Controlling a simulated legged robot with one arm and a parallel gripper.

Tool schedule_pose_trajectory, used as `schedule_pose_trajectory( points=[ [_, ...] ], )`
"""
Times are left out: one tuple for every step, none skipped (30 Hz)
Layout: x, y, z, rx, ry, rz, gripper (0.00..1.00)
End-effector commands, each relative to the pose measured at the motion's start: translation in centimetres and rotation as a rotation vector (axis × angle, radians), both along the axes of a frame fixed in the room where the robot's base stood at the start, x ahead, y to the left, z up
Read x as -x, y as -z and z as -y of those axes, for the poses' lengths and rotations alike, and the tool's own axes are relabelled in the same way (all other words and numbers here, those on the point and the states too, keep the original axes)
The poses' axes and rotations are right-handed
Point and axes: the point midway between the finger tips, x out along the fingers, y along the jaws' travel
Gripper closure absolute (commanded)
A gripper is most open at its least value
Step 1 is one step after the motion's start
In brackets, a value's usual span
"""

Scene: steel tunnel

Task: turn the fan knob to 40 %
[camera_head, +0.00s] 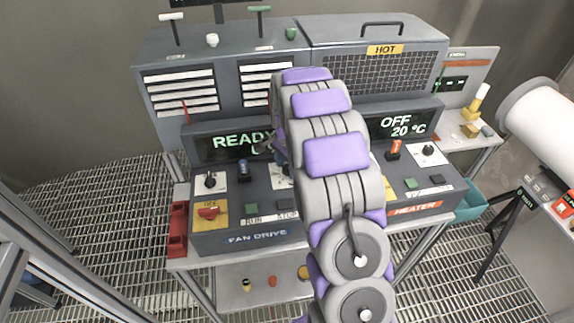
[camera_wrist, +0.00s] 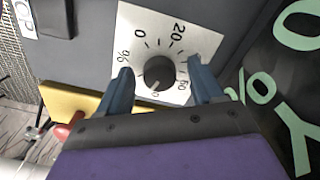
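The fan knob (camera_wrist: 159,73) is a round dark knob on a white dial plate (camera_wrist: 150,22) with a % sign and several printed numbers, including 0 and 20. A pale mark shows near its lower edge in the wrist view. My gripper (camera_wrist: 160,66) is open, with one blue finger on each side of the knob and visible gaps to it. In the head view my arm covers most of the dial; only a strip of its white plate (camera_head: 281,176) shows on the fan drive box (camera_head: 207,240). The fan display (camera_head: 232,142) shows READY; its lower line is partly hidden.
The heater box (camera_head: 443,199), reading OFF 20 °C, stands right of my arm. A red tray (camera_head: 178,231) lies at the left edge.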

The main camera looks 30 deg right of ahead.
Motion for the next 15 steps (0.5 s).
schedule_pose_trajectory(
  points=[
    [0.0,0.0,0.0,0.000,0.000,0.000,0.33],
    [0.0,0.0,0.1,0.000,0.000,0.001,0.33],
    [0.0,0.0,0.1,0.000,0.000,0.001,0.33],
    [0.0,0.0,0.1,0.000,0.000,0.001,0.33],
    [0.0,-0.1,0.1,0.001,0.000,0.001,0.33],
    [0.0,-0.1,0.1,0.001,0.000,0.001,0.33],
    [0.0,-0.1,0.1,0.001,0.000,0.002,0.33],
    [-0.1,-0.3,0.1,0.001,0.000,0.002,0.33],
    [-0.1,-0.5,0.1,0.001,0.000,0.003,0.33],
    [-0.1,-0.8,0.1,0.001,0.000,0.004,0.33],
    [-0.1,-1.1,0.1,0.002,0.000,0.005,0.33],
    [-0.2,-1.7,0.1,0.002,0.000,0.009,0.33],
    [-0.2,-2.2,0.1,0.003,0.000,0.010,0.33],
    [-0.2,-2.8,0.1,0.003,0.000,0.010,0.33],
    [-0.2,-3.6,0.1,0.003,0.000,0.009,0.33]
  ],
)
